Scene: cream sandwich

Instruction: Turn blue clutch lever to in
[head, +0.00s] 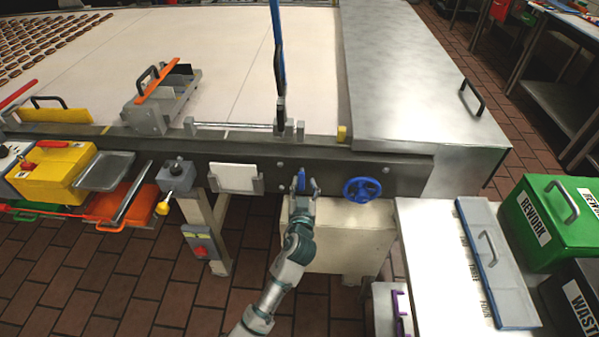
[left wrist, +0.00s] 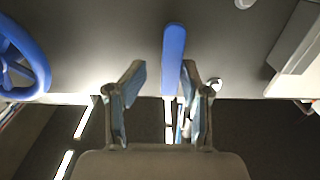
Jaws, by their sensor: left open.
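A small blue lever (head: 301,178) sits on the dark front rail of the conveyor table. In the left wrist view the blue lever (left wrist: 173,55) stands in line with the gap between my fingers, nearer the right finger. My left gripper (head: 304,187) is open at this lever, its fingers (left wrist: 162,78) apart on either side of the gap. I cannot tell whether a finger touches it. A taller blue upright lever (head: 279,60) rises from the rail's top edge behind. Which of the two is the clutch lever is not labelled. My right gripper is out of view.
A blue handwheel (head: 362,190) is close right of the small lever, and a white card holder (head: 234,178) is to its left. A cream box (head: 345,235) stands below. A green bin (head: 553,218) and a white cabinet top (head: 435,250) are on the right.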

